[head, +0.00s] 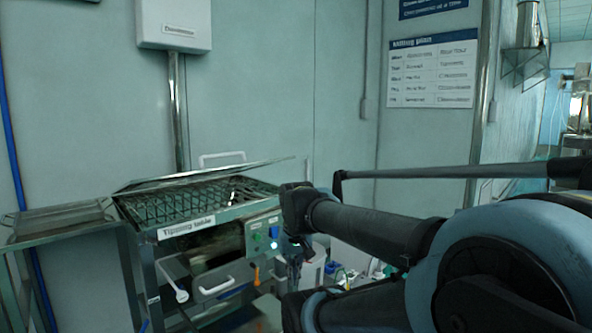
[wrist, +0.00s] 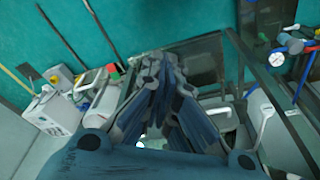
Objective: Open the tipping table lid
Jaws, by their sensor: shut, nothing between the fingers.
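The tipping table (head: 186,228) stands at the left in the head view, with its name on the front rim. Its lid (head: 205,176) shows as a thin metal sheet, tilted at a low angle above the grid top. A white handle (head: 222,157) rises behind the lid's far edge. My gripper (head: 294,262) hangs at the table's right front corner, beside the control panel, and is partly hidden by my arm. In the wrist view my gripper (wrist: 162,66) has its fingers together and holds nothing. I cannot tell whether it touches the table.
A control panel (head: 263,234) with buttons is on the table's front right. A white drawer handle (head: 215,286) and a white scoop-like item (head: 181,295) sit below the rim. A side table (head: 62,222) stands at the left. A wall box (head: 174,25) hangs above.

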